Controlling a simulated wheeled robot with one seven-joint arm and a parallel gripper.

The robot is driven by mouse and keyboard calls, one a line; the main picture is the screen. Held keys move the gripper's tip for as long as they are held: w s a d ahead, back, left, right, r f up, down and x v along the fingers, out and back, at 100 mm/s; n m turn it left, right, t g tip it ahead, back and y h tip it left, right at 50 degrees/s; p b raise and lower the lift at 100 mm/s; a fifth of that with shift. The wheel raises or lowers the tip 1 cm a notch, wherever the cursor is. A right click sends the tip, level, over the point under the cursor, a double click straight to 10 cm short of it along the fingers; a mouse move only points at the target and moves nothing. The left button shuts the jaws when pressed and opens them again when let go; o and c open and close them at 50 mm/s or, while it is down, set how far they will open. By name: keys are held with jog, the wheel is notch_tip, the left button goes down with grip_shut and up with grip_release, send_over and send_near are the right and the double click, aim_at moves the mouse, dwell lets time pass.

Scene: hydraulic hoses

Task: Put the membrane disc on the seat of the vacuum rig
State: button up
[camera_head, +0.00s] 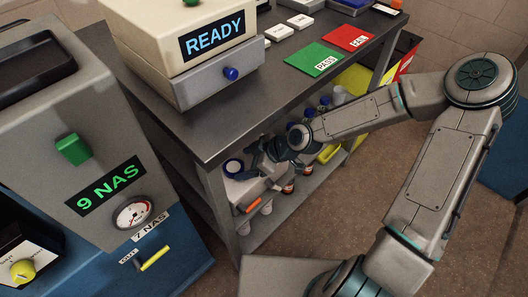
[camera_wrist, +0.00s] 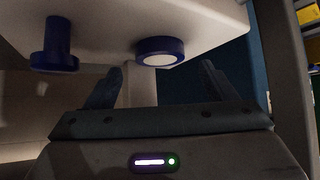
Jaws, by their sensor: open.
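My gripper (camera_head: 262,157) is open and reaches in beneath the bench top in the head view. In the wrist view its two fingers stand apart (camera_wrist: 161,68), with a blue-rimmed round piece with a pale face (camera_wrist: 160,52) showing between and beyond them. This piece is at the edge of a pale body (camera_wrist: 105,18); I cannot tell whether it is the membrane disc or the seat. A blue knob-like part (camera_wrist: 54,45) is to its left. In the head view a blue ring (camera_head: 233,167) shows by a pale unit (camera_head: 245,190) under the bench, partly hidden by my gripper.
The dark bench top (camera_head: 235,120) overhangs my gripper. A bench leg (camera_head: 222,208) is at its left. Bottles with blue caps (camera_head: 310,113) stand on the shelf to the right. A READY unit (camera_head: 205,50), a green PASS mat (camera_head: 314,59) and a red mat (camera_head: 348,38) are on top.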

jog(key=w+p+v, duration=0.1)
jog(key=p+v, duration=0.2)
jog(key=v, duration=0.6)
jog(key=s+d+f+m+g+h, duration=0.2)
jog(key=s+d+m+h, duration=0.5)
jog(key=d, duration=0.4)
jog(key=s+d+r+m, duration=0.2)
jog(key=r+m, duration=0.1)
jog(key=r, duration=0.2)
jog(key=s+d+r+m+t+h, duration=0.1)
jog(key=s+d+r+m, duration=0.1)
jog(key=r, duration=0.4)
jog(key=s+d+r+m+t+h, duration=0.1)
jog(key=s+d+r+m, duration=0.1)
jog(key=r+m, duration=0.2)
notch_tip(320, 180, up, 2)
jog(key=shift+m, duration=0.3)
jog(key=shift+a, duration=0.1)
